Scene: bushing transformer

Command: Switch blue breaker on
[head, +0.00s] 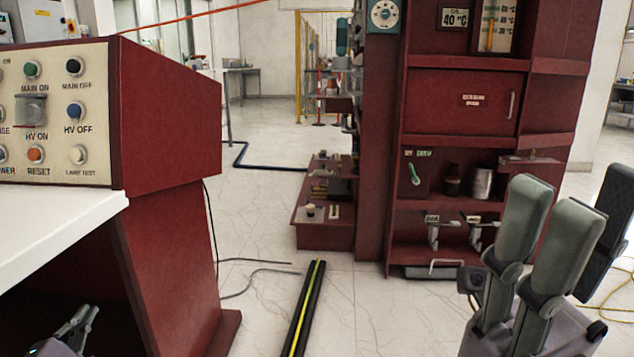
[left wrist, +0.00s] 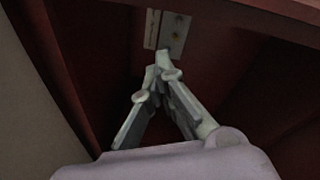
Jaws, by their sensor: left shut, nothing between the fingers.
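No blue breaker can be made out in either view. My left gripper (head: 78,322) is low at the left, beneath the white desk top in the head view. In the left wrist view my left gripper (left wrist: 162,68) is shut and empty, its fingertips together. Its tips point at a small metal plate (left wrist: 175,35) with a pale strip (left wrist: 152,28) beside it, inside a dark red recess. I cannot tell whether they touch. My right gripper (head: 570,210) is raised at the right of the head view, fingers up and spread, empty.
A red control console (head: 165,120) carries several buttons, including a blue HV OFF button (head: 76,111). A white desk top (head: 60,222) juts out over my left gripper. A red cabinet (head: 465,100) stands ahead. A black-and-yellow floor strip (head: 307,310) and cables cross the floor.

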